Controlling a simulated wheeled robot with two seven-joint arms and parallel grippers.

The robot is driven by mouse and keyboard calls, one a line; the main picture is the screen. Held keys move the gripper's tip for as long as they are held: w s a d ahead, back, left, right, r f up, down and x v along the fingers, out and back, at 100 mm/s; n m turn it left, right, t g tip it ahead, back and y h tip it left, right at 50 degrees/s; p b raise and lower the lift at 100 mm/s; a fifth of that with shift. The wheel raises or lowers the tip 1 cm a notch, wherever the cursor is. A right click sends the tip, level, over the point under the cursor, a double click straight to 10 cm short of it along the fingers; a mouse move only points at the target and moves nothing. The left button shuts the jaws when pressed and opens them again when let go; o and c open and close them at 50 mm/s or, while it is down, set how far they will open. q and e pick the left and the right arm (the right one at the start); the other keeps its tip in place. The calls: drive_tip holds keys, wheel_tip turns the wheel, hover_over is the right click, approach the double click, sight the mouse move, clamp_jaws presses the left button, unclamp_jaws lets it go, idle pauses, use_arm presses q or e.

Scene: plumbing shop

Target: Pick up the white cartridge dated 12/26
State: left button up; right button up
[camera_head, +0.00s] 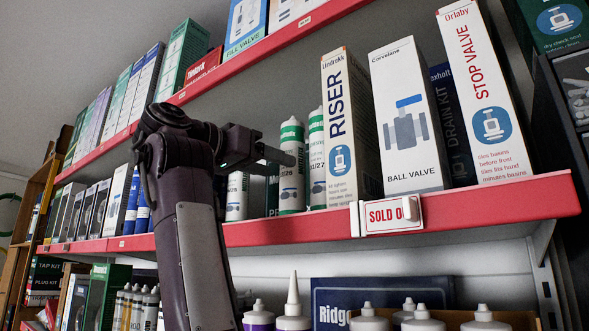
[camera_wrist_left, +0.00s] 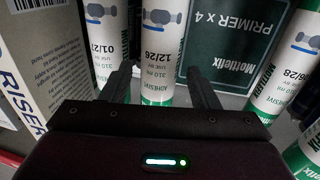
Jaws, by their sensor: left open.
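The white cartridge dated 12/26 (camera_head: 291,198) stands upright on the red-edged shelf, with a green cap and a blue-and-white picture. In the left wrist view the 12/26 cartridge (camera_wrist_left: 158,50) shows between the two fingers. My left gripper (camera_head: 279,158) is open at the cartridge's upper part; it also shows in the left wrist view (camera_wrist_left: 160,72). I cannot tell whether either finger touches the cartridge. A similar cartridge dated 01/27 (camera_head: 317,188) stands close beside it; it also shows in the left wrist view (camera_wrist_left: 106,40). My right gripper is not in view.
The RISER box (camera_head: 345,100) stands right of the cartridges, then the BALL VALVE box (camera_head: 405,150). A SOLD OUT sign (camera_head: 388,214) hangs on the shelf edge. The dark green primer box (camera_wrist_left: 230,40) and another cartridge (camera_wrist_left: 290,65) show in the left wrist view. The upper shelf (camera_head: 270,48) overhangs.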

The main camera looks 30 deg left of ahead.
sight(293, 170)
use_arm(q)
drive_tip(key=p+x, duration=0.3)
drive_tip(key=x, duration=0.2)
drive_tip(key=shift+w+r, duration=0.1)
drive_tip(key=shift+w+d+p, duration=0.1)
drive_tip(key=shift+w+p, duration=0.2)
drive_tip(key=shift+w, duration=0.15)
drive_tip(key=shift+s, duration=0.15)
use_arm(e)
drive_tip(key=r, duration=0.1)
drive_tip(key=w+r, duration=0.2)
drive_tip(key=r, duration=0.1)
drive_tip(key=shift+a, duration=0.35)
use_arm(q)
drive_tip(key=c, duration=0.5)
drive_tip(key=shift+s, duration=0.1)
drive_tip(key=c, duration=0.6)
drive_tip(key=shift+o, duration=0.2)
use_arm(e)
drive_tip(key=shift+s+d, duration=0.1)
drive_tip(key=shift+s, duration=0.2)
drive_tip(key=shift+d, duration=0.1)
